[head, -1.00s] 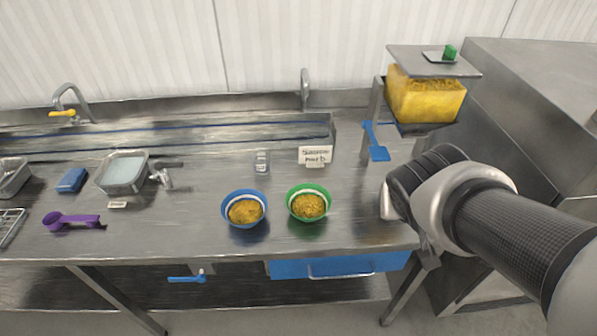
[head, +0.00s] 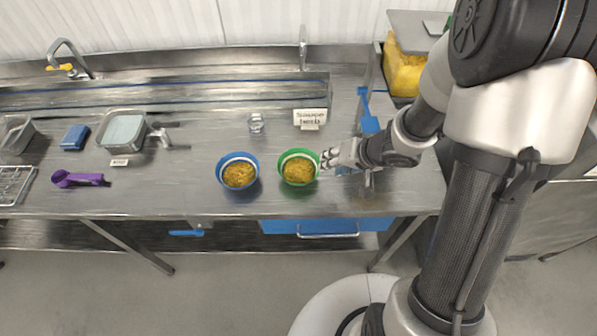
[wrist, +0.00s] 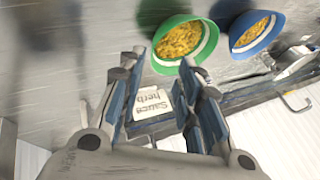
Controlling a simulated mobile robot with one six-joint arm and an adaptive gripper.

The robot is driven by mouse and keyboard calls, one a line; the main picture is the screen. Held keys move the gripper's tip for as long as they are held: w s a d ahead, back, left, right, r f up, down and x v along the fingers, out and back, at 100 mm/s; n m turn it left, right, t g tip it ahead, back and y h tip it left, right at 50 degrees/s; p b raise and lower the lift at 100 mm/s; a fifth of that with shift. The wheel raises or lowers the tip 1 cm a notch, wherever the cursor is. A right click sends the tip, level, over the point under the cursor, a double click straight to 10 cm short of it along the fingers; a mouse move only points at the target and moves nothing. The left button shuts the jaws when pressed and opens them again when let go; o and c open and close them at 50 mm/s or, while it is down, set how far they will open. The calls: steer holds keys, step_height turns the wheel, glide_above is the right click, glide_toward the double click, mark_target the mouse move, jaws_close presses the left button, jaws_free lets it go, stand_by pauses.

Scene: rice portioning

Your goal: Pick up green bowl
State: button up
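The green bowl (head: 299,181) stands upright on the steel counter, filled with yellow-brown grain. It also shows at the top of the wrist view (wrist: 207,52). My gripper (head: 328,160) is just right of the bowl in the head view, close to its rim; whether it touches cannot be told. In the wrist view my gripper (wrist: 158,72) has its two fingers spread apart with nothing held between them, and the bowl lies beyond the fingertips.
A blue bowl (head: 237,187) of the same grain stands close left of the green bowl. A label sign (head: 310,117) and a small clear container (head: 256,122) stand behind. A blue scoop (head: 368,122) lies behind my gripper.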

steer(key=b, duration=0.4)
glide_toward(310, 170)
steer(key=shift+s+a+f, duration=0.1)
steer(key=shift+s+a, duration=0.05)
steer(key=b+x, duration=0.3)
steer(key=x, duration=0.2)
steer(key=shift+f, duration=0.1)
steer(key=shift+c, duration=0.6)
jaws_close()
